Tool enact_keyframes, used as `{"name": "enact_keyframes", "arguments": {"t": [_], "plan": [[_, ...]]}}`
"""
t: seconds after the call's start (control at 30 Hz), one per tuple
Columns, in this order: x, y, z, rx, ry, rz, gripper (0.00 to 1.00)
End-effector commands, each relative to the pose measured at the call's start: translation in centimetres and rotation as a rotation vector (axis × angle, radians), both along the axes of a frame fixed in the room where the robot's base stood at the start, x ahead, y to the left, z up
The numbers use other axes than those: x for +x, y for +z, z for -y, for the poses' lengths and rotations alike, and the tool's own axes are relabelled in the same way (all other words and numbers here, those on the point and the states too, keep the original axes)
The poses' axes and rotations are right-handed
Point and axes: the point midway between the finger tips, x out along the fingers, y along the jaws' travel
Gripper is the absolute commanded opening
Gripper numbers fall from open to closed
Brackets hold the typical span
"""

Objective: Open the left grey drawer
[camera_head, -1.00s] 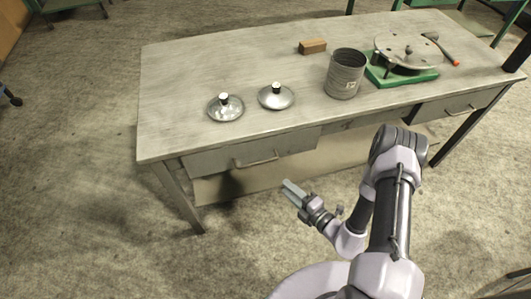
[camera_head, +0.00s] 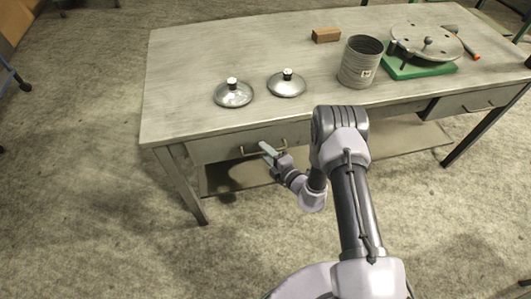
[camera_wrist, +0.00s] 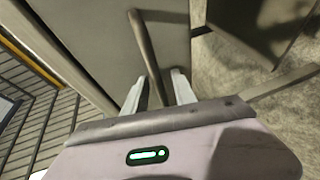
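The left grey drawer (camera_head: 213,149) is under the near left side of the table and looks closed. Its bar handle (camera_head: 249,151) is partly hidden by my gripper (camera_head: 267,149), which is at the handle's right part. In the wrist view the handle (camera_wrist: 145,45) runs down between the two fingers of my gripper (camera_wrist: 158,92). The fingers are apart, one on each side of the bar. I cannot tell whether either finger touches it. The drawer front (camera_wrist: 100,35) fills the upper middle of that view.
The grey table (camera_head: 190,65) holds two metal lids (camera_head: 234,94) (camera_head: 287,85), a ribbed can (camera_head: 360,65), a wooden block (camera_head: 326,35) and a green-based device (camera_head: 420,66). A right drawer (camera_head: 480,100) looks closed. The floor in front and to the left is clear.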

Motion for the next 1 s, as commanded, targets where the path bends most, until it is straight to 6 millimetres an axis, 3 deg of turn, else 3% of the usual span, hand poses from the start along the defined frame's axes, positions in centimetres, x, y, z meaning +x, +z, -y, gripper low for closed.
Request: {"name": "enact_keyframes", "arguments": {"t": [0.13, 0.3, 1.0], "plan": [[0.00, 0.04, 0.02, 0.000, 0.000, 0.000, 0.32], [-0.01, 0.03, 0.02, 0.000, 0.000, 0.000, 0.01], [-0.02, 0.03, 0.05, -0.001, 0.000, 0.001, 0.00]]}}
